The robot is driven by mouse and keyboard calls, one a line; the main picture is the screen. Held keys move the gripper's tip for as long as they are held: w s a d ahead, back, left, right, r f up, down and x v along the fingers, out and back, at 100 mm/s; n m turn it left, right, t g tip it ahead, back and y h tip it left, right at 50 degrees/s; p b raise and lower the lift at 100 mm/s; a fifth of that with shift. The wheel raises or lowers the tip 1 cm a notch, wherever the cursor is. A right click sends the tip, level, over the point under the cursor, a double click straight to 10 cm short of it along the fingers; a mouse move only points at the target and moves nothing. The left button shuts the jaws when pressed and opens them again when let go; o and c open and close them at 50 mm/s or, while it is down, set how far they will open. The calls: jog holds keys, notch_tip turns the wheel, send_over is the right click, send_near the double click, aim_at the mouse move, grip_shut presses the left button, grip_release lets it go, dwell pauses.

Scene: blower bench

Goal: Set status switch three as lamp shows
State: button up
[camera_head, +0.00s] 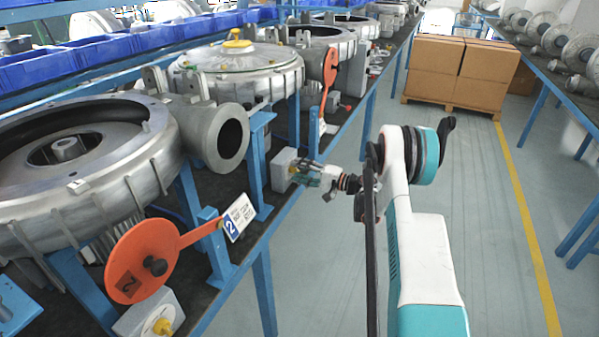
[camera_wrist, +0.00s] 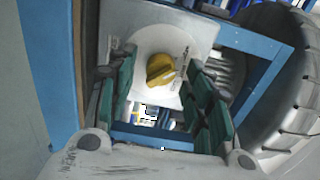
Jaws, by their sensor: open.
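In the wrist view a yellow rotary knob (camera_wrist: 160,69) sits on a round white dial on a pale switch box (camera_wrist: 184,28). Its raised grip lies at a slant, and the dial's small print is unreadable. My gripper (camera_wrist: 158,82) is open, its green-padded fingers on either side of the knob in the picture; no contact is visible. In the head view my gripper (camera_head: 312,174) is just right of a grey switch box (camera_head: 283,163) at the bench edge. I cannot read a number for this switch or make out a lit lamp.
An orange disc lever (camera_head: 142,261) with a blue "2" tag (camera_head: 238,217) is nearer, above another box with a yellow knob (camera_head: 162,326). Blower housings (camera_head: 85,170) fill the bench. Blue frame posts (camera_head: 258,165) stand close to the gripper. The aisle floor (camera_head: 490,230) is clear.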

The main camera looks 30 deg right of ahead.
jog(key=v, duration=1.1)
jog(key=shift+s+d, duration=0.25)
